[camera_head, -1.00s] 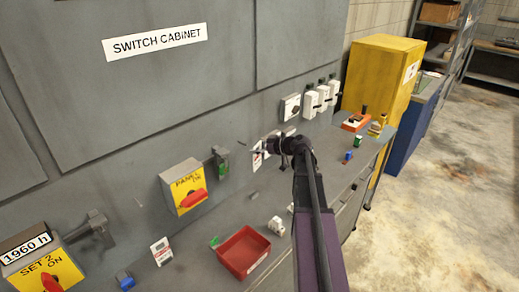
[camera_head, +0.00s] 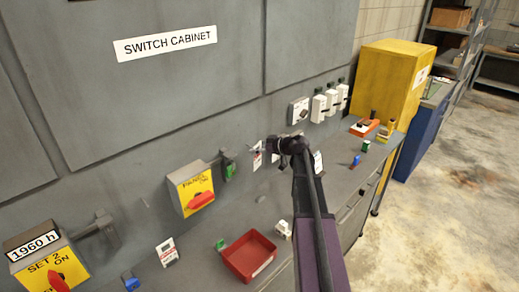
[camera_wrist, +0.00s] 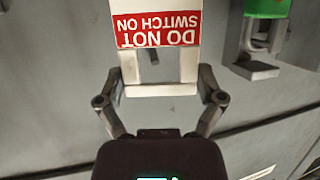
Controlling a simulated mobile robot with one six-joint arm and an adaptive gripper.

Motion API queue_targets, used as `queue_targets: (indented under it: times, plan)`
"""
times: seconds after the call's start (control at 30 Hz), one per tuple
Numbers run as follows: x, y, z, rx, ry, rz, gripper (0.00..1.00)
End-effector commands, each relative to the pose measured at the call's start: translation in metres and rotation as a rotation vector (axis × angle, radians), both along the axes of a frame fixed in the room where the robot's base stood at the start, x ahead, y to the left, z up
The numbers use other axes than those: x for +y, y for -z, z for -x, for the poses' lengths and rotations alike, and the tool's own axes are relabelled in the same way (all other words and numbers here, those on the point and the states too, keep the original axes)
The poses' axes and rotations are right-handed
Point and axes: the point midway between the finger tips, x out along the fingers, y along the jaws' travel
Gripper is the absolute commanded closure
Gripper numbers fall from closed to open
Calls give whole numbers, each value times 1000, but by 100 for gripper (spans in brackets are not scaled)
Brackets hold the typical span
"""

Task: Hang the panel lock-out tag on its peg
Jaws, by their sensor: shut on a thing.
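The lock-out tag (camera_wrist: 158,30) is white with a red band reading "DO NOT SWITCH ON", upside down in the wrist view. My gripper (camera_wrist: 160,85) is shut on its slotted white end. A small dark stub (camera_wrist: 153,58) shows through the slot; I cannot tell whether the tag is around it or in front of it. In the head view my gripper (camera_head: 278,146) holds the tag (camera_head: 257,156) close to the grey cabinet front, right of the yellow panel switch (camera_head: 192,188). A thin peg tip (camera_head: 250,149) shows just left of the tag.
A green padlock-like piece (camera_wrist: 266,10) hangs beside the tag; it also shows in the head view (camera_head: 229,170). White switches (camera_head: 319,108) line the cabinet to the right. A red tray (camera_head: 248,256), another tag (camera_head: 167,252) and small blocks lie on the bench below.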

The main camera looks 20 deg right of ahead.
Motion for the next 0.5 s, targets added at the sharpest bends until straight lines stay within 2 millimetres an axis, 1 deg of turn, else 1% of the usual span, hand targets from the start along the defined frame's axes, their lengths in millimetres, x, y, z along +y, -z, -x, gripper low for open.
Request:
queue_targets:
  times: [0.5]
  plan:
    - [8,2,-21,0,-1,0,49]
